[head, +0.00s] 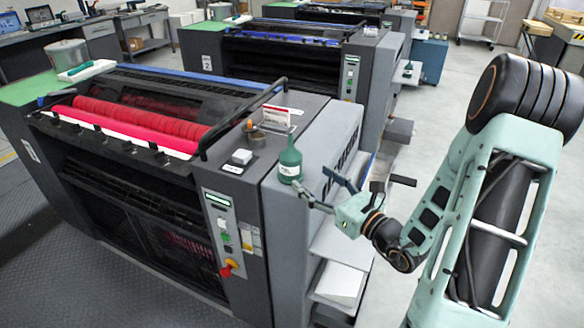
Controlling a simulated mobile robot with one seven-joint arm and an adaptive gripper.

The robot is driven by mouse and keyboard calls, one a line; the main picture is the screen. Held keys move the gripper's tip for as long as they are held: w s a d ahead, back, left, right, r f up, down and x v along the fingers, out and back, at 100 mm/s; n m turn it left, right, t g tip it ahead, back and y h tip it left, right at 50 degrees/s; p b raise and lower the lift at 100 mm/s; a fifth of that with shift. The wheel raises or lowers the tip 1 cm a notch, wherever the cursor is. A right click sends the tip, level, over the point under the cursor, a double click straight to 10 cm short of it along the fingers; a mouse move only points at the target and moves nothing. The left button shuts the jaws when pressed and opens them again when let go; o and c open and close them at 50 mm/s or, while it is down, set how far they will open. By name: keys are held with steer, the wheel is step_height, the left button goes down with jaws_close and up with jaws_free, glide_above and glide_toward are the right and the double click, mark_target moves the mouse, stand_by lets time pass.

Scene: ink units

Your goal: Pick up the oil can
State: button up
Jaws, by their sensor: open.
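The oil can (290,161) is a dark green bottle with a narrow spout and a white label. It stands upright on the grey top at the near right corner of the front printing press (236,200). My gripper (322,191) is open, with its fingers pointing left toward the can. The lower finger tip is close to the can's base; I cannot tell whether it touches. The can's lower front shows its label, and no finger visibly closes around it.
A paper stack (340,284) lies below my gripper. Open floor lies to the right.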

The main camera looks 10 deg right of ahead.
mark_target(290, 164)
steer(key=x, duration=0.3)
steer(key=p+x, duration=0.1)
steer(key=x, duration=0.5)
steer(key=shift+a+f+p, duration=0.1)
steer(key=shift+a+p, duration=0.2)
steer(key=shift+a, duration=0.05)
steer(key=shift+c, duration=0.3)
steer(key=c, duration=1.6)
steer(key=shift+w, duration=0.1)
